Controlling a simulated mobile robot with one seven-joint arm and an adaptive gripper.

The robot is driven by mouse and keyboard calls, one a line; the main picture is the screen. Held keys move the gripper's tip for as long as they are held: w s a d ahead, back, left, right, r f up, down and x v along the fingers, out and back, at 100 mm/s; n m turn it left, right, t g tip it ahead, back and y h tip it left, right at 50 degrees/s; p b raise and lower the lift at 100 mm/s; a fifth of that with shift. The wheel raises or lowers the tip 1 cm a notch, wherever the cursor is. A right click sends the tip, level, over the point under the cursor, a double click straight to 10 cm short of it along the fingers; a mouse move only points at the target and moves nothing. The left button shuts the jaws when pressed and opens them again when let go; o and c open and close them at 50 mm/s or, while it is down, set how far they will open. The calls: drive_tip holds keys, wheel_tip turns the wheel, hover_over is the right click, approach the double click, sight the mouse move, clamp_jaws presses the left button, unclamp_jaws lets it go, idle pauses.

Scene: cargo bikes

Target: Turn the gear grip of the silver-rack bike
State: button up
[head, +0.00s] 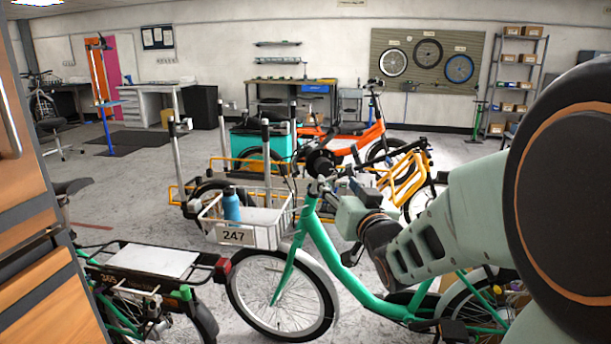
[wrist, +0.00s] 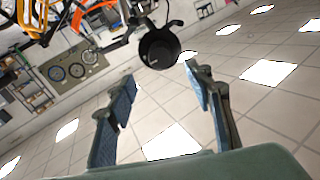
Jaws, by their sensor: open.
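A green bike (head: 335,250) with a pale wire front rack (head: 278,232) marked 247 stands in the middle of the head view. A blue bottle (head: 231,204) stands in the rack. My arm reaches from the right to its handlebar area, where the end of my gripper is hard to make out. In the wrist view my gripper (wrist: 162,80) is open and empty, its two blue-padded fingers spread apart. A round black part with small lettering (wrist: 158,47) shows just beyond the fingertips, apart from them. I cannot tell whether it is the gear grip.
A second bike with a black rear rack (head: 108,259) stands at front left. Behind are a teal cargo box (head: 262,143), an orange bike (head: 347,139) and a yellow frame rack (head: 405,180). A wooden cabinet (head: 25,200) edges the left. Open floor (head: 135,180) lies at mid-left.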

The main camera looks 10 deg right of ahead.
sight(327, 169)
drive_tip(key=w, duration=0.3)
drive_tip(key=w+a, duration=0.1)
drive_tip(key=w, duration=0.6)
drive_tip(key=shift+w+a+b, duration=0.2)
drive_tip(key=shift+b, duration=0.2)
drive_tip(key=shift+c, duration=0.4)
drive_tip(key=c, duration=1.1)
